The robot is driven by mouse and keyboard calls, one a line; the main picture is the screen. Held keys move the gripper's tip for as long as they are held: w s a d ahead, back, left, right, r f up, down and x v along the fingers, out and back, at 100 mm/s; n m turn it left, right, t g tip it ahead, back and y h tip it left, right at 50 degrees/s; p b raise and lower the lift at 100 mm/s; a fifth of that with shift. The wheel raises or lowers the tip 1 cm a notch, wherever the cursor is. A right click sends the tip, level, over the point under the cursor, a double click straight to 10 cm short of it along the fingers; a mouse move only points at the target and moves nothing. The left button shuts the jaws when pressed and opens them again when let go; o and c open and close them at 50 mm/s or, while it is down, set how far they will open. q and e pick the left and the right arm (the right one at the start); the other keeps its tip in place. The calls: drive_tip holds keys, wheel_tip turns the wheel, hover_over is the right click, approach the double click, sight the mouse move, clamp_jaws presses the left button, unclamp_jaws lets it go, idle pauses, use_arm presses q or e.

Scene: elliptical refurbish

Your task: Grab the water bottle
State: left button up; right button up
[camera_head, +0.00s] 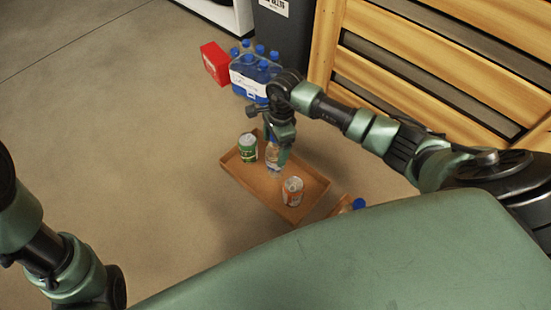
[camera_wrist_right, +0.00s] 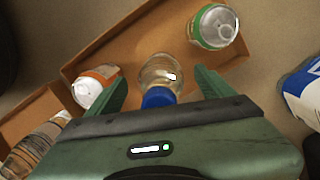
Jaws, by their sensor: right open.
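A clear water bottle with a blue cap (camera_wrist_right: 158,80) stands in a brown tray (camera_head: 233,170), between a green can (camera_head: 248,147) and an orange and white can (camera_head: 292,190). My right gripper (camera_head: 277,150) is over the tray at the bottle (camera_head: 273,158). In the right wrist view my right gripper (camera_wrist_right: 160,88) is open, with one finger on each side of the bottle. The fingers look apart from it. In the head view the gripper hides part of the bottle. My left arm shows at the lower left, but its gripper is out of view.
A pack of blue-capped bottles (camera_head: 250,82) and a red box (camera_head: 215,63) stand behind the tray. A wooden slatted panel (camera_head: 425,60) is at the right. Another blue-capped bottle (camera_head: 358,204) lies near the tray's right side. The floor at left is clear.

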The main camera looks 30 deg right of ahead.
clamp_jaws()
idle(0.4)
